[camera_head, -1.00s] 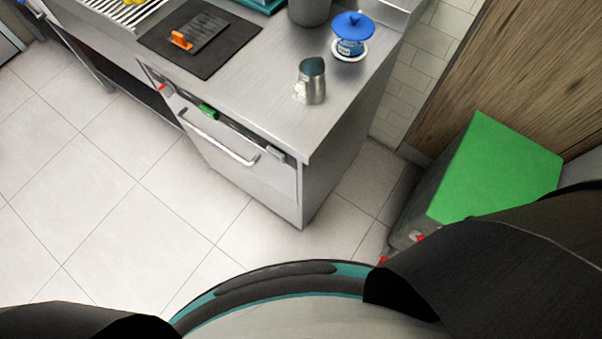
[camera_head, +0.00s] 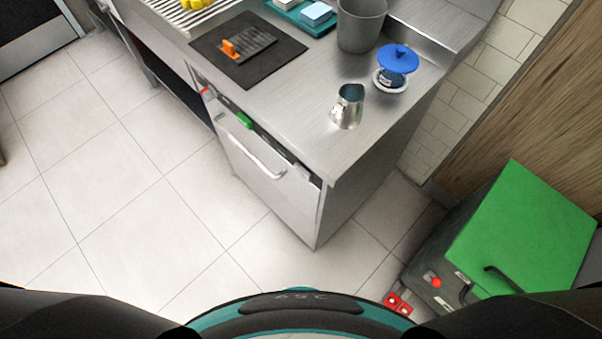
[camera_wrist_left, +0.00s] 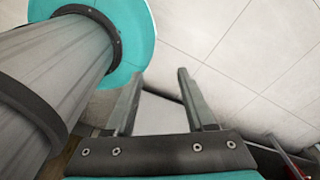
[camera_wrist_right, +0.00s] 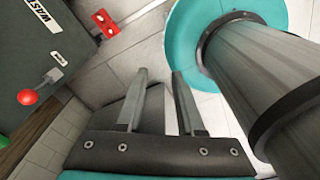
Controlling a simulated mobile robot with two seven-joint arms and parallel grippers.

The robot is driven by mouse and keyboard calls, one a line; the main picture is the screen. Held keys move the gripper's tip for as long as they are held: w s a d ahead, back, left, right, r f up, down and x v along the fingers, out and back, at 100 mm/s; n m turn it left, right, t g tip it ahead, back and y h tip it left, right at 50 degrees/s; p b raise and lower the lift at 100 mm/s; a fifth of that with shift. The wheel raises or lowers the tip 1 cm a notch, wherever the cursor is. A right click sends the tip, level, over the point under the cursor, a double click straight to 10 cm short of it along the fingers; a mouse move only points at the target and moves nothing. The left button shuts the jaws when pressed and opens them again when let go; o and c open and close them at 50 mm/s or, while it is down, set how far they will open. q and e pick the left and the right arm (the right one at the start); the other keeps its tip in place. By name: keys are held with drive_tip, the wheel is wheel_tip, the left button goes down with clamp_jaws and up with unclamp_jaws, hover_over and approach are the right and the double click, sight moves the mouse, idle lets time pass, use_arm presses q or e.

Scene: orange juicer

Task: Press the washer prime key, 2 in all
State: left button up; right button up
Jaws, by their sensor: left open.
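The washer (camera_head: 262,178) is built in under the steel counter, with a bar handle (camera_head: 254,155) across its front. On the strip above the handle are a green key (camera_head: 244,120) and a small red key (camera_head: 205,90); their labels are too small to read, so I cannot tell which is the prime key. My left gripper (camera_wrist_left: 160,78) is open and empty over the floor in the left wrist view. My right gripper (camera_wrist_right: 160,73) is open and empty in the right wrist view. Neither gripper shows in the head view, and both are away from the washer.
A metal pitcher (camera_head: 347,107), a blue-topped juicer (camera_head: 398,60), a grey bin (camera_head: 360,25) and a dark mat (camera_head: 232,64) are on the counter. A green-lidded waste box (camera_head: 525,225) with a red knob (camera_head: 436,282) stands at right. Floor before the washer is clear.

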use_arm(q)
drive_tip(key=shift+s, duration=0.1)
clamp_jaws()
use_arm(e)
drive_tip(key=shift+w, duration=0.5)
idle(0.8)
